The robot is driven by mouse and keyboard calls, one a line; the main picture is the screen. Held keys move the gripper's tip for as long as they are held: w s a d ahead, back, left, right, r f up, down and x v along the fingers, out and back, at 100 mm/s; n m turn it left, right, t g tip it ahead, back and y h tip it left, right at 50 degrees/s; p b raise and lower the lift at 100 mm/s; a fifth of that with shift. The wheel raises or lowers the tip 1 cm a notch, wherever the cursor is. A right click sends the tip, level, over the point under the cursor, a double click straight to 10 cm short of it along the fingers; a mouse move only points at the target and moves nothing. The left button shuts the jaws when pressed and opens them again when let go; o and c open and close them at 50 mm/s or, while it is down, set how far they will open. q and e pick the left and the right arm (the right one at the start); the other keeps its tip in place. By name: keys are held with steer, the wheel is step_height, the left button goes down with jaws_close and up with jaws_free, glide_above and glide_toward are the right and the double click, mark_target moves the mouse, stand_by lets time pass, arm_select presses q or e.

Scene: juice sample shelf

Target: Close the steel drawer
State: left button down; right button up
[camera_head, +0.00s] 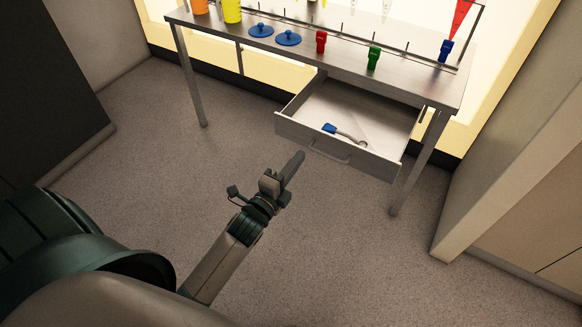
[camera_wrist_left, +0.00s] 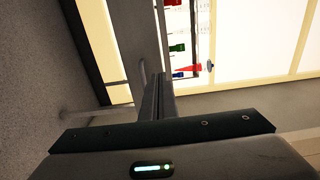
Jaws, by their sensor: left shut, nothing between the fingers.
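The steel drawer (camera_head: 345,158) hangs open under the steel table in the head view, pulled out toward me. Its bar handle (camera_head: 328,155) is on the front panel. A tool with a blue end (camera_head: 344,133) lies inside. My left gripper (camera_head: 299,156) is shut and empty, in front of the drawer's left front corner and apart from the handle in the picture. In the left wrist view the shut fingers (camera_wrist_left: 153,80) point toward the drawer front (camera_wrist_left: 137,38), and the handle (camera_wrist_left: 142,72) shows beside them. I cannot tell whether they touch. My right gripper is not in view.
The steel table (camera_head: 400,88) carries blue discs (camera_head: 288,38), a red clip (camera_head: 321,41), a green clip (camera_head: 373,58) and yellow and orange containers (camera_head: 232,11). Table legs (camera_head: 420,165) stand on both sides. A pale wall edge (camera_head: 480,190) is at the right. The floor before the drawer is clear.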

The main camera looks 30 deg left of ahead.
mark_target(318, 133)
arm_select(q)
steer(key=w, duration=0.9)
steer(key=shift+d, duration=0.15)
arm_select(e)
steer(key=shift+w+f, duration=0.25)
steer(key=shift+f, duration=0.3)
arm_select(q)
steer(key=shift+w, duration=0.15)
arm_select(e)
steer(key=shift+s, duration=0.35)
